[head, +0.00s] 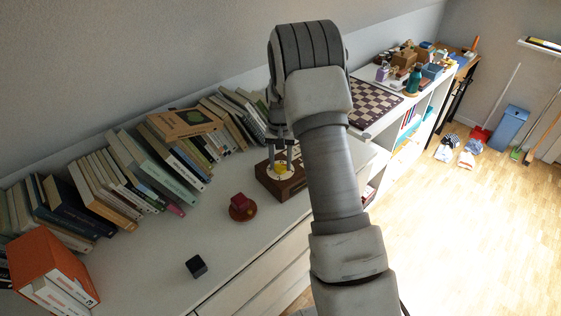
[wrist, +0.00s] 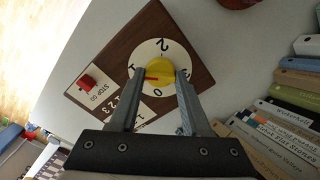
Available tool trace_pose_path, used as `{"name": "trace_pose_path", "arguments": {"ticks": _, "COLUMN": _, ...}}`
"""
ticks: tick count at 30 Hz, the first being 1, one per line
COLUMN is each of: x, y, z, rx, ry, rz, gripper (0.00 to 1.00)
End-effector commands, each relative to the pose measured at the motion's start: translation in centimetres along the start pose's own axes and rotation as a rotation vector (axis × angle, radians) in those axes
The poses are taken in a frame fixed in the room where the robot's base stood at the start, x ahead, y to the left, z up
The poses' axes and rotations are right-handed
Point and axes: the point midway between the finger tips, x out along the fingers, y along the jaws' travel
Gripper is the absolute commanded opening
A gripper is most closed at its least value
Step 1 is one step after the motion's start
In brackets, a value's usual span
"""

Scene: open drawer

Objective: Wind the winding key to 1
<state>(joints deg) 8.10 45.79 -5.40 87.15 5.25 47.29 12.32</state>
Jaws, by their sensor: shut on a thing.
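The winding key (wrist: 160,66) is a yellow round knob with a red mark, at the centre of a white dial (wrist: 165,46) on a brown wooden box (wrist: 201,73). In the wrist view the red mark points left, towards the figure 1. My gripper (wrist: 160,73) has a finger on each side of the key and is shut on it. In the head view my gripper (head: 281,162) reaches down onto the box (head: 288,189), and the yellow key (head: 281,168) shows partly between the fingers.
A red switch (wrist: 87,81) sits on a STOP/GO plate beside the dial. A red block on a round brown base (head: 241,208) and a black cube (head: 196,266) stand on the white top. Rows of books (head: 100,185) line the wall. The front of the top is mostly clear.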

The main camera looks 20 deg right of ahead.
Motion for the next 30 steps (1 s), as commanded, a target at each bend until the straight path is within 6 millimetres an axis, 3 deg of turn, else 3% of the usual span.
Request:
{"name": "trace_pose_path", "arguments": {"ticks": 11, "x": 0.0, "y": 0.0, "z": 0.1, "rx": 0.003, "ry": -0.002, "rz": 0.000, "gripper": 0.00}}
{"name": "trace_pose_path", "arguments": {"ticks": 12, "x": 0.0, "y": 0.0, "z": 0.1, "rx": 0.003, "ry": -0.002, "rz": 0.000, "gripper": 0.53}}
{"name": "trace_pose_path", "arguments": {"ticks": 16, "x": 0.0, "y": 0.0, "z": 0.1, "rx": 0.003, "ry": -0.002, "rz": 0.000, "gripper": 0.76}}
{"name": "trace_pose_path", "arguments": {"ticks": 26, "x": -0.2, "y": 0.0, "z": 0.0, "rx": 0.003, "ry": 0.000, "rz": 0.000, "gripper": 0.78}}
{"name": "trace_pose_path", "arguments": {"ticks": 30, "x": -1.6, "y": 0.0, "z": -0.1, "rx": 0.003, "ry": 0.003, "rz": -0.001, "gripper": 0.78}}
